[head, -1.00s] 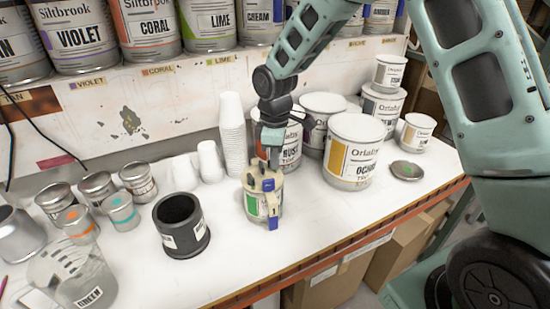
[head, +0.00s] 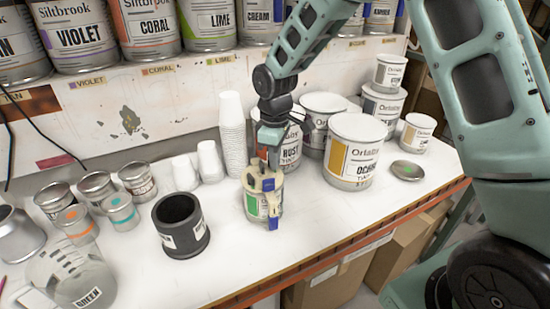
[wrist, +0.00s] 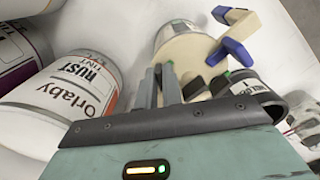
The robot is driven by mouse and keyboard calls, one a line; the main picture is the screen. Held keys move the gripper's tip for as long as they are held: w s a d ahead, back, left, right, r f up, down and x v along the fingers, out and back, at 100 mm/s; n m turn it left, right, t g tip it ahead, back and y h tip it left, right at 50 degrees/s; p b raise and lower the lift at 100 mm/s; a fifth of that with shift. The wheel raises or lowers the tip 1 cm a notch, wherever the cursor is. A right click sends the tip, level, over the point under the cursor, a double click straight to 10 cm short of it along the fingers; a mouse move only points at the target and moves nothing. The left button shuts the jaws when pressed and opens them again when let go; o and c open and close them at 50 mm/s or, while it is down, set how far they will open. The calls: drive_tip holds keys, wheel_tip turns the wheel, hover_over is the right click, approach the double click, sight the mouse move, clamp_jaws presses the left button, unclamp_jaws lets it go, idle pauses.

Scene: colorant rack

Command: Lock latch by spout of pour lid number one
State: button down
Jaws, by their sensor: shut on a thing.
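A small can with a cream pour lid (head: 258,181) stands upright on the white bench in the head view. The lid has blue-tipped cream parts, and one hangs down the front of the can. In the wrist view the lid (wrist: 188,55) lies just beyond my fingers, with the blue-tipped parts (wrist: 238,50) at its right. My gripper (head: 268,160) is above the lid's rear edge, pointing down. In the wrist view my gripper (wrist: 185,88) is shut on a part at the lid's edge. The fingers hide most of that part, so I cannot tell the latch's position.
A black pot (head: 181,226) stands left of the can. Stacked white cups (head: 232,125) stand behind it. The Rust tin (head: 290,148) and Ochre tin (head: 352,152) are close at right. Several small tins and a clear beaker (head: 75,275) are at left. The bench front is clear.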

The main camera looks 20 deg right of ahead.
drive_tip(key=shift+a+m+b, duration=0.1)
drive_tip(key=shift+m+b, duration=0.25)
drive_tip(key=shift+m, duration=1.95)
idle(1.1)
drive_tip(key=c, duration=1.5)
unclamp_jaws()
drive_tip(key=shift+c, duration=0.2)
wheel_tip(320, 180, up, 17)
drive_tip(key=b, duration=0.3)
drive_tip(key=shift+r, duration=0.2)
